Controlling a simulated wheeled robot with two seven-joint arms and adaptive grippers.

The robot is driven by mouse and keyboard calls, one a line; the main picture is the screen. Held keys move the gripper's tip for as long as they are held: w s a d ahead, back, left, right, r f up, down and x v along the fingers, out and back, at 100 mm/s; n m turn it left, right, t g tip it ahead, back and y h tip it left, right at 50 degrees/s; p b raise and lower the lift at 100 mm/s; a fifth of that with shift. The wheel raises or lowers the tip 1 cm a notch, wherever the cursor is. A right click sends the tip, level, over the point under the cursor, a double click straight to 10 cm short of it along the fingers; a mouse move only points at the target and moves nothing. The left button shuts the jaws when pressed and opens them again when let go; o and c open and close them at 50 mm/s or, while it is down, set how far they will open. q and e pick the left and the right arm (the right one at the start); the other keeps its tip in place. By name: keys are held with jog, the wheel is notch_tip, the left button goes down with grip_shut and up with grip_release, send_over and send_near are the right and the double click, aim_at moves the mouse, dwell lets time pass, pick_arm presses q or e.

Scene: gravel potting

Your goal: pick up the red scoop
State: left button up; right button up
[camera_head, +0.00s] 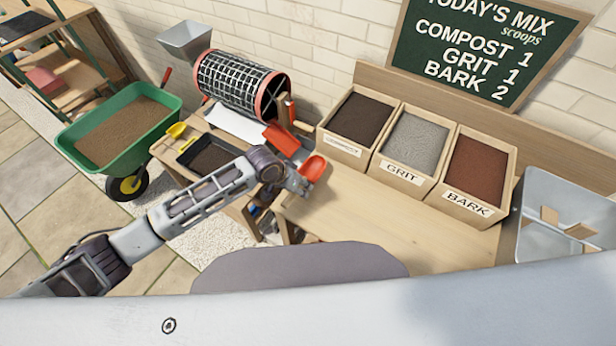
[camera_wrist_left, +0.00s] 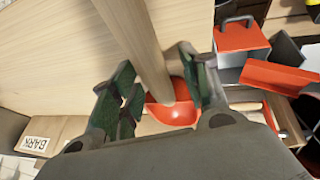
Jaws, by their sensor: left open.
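The red scoop (camera_head: 314,167) is at the left end of the bench top (camera_head: 400,222), just beyond my left gripper (camera_head: 299,184). In the left wrist view the scoop's red bowl (camera_wrist_left: 175,113) and its pale wooden handle (camera_wrist_left: 146,45) show. My left gripper (camera_wrist_left: 160,85) is open there, with one green-padded finger on each side of the handle. I cannot tell whether either finger touches it. In the head view my gripper and arm hide the handle. My right gripper is in neither view.
Bins of dark compost (camera_head: 357,118), grit (camera_head: 415,140) and bark (camera_head: 478,172) stand along the bench back. A grey metal bin (camera_head: 550,215) is at the right. A drum sieve (camera_head: 235,82) and green wheelbarrow (camera_head: 120,130) are left. The front bench top is clear.

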pick_arm(q)
grip_shut()
jog(key=shift+r, duration=0.1)
dwell(0.3)
jog(key=shift+r, duration=5)
